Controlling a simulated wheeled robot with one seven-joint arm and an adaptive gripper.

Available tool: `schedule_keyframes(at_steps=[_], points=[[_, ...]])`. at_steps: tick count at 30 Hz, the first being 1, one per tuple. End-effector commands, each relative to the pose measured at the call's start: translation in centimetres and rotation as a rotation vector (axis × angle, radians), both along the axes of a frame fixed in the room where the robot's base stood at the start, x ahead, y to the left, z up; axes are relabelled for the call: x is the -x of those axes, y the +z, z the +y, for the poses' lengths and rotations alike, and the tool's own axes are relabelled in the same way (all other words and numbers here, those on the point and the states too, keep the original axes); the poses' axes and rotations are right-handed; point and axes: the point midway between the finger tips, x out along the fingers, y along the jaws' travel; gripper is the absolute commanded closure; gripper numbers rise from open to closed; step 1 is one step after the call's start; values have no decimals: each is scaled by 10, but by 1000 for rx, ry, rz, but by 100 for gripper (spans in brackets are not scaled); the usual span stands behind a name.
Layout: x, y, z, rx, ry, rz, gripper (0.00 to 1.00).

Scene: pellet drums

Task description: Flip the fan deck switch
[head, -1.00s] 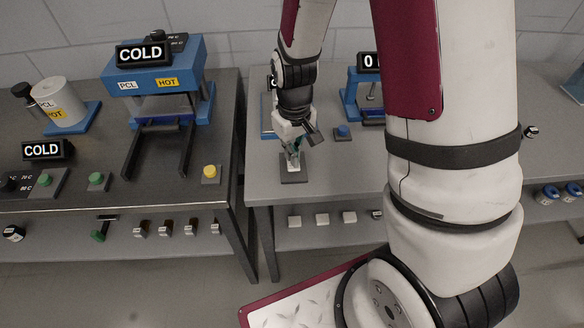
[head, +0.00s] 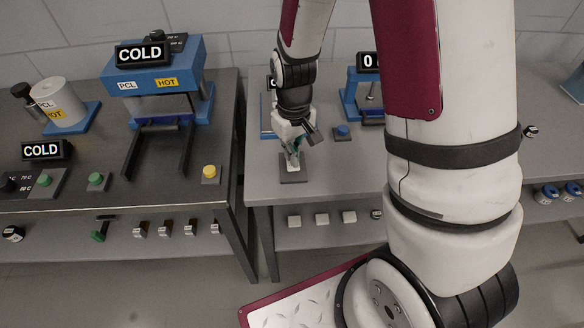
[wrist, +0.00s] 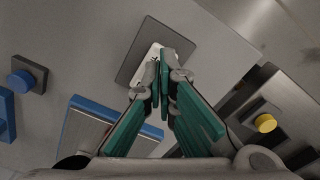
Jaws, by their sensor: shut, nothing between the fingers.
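A dark grey square plate (head: 293,176) with a pale switch part lies on the right-hand bench, under my gripper (head: 294,158). I take it for the fan deck switch. In the wrist view the plate (wrist: 136,56) shows beyond the fingertips, with the white switch part (wrist: 154,52) at its middle. My gripper's green-padded fingers (wrist: 164,74) are shut with nothing between them. The tips overlap the white part in the view, and they hide some of it. I cannot tell whether they touch it, or which way the switch is tilted.
A blue button (head: 342,131) sits behind and right of the plate. A blue-edged grey deck (wrist: 104,122) lies close beside the fingers. A yellow button (head: 209,172) and a blue press (head: 150,75) stand on the left bench, across a gap.

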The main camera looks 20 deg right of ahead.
Motion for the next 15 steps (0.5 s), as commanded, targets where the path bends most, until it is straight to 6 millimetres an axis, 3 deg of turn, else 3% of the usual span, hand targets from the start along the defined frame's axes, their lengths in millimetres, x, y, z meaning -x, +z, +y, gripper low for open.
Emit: schedule_keyframes(at_steps=[15], points=[[0, -5, 0, 0, 0, 0, 100]])
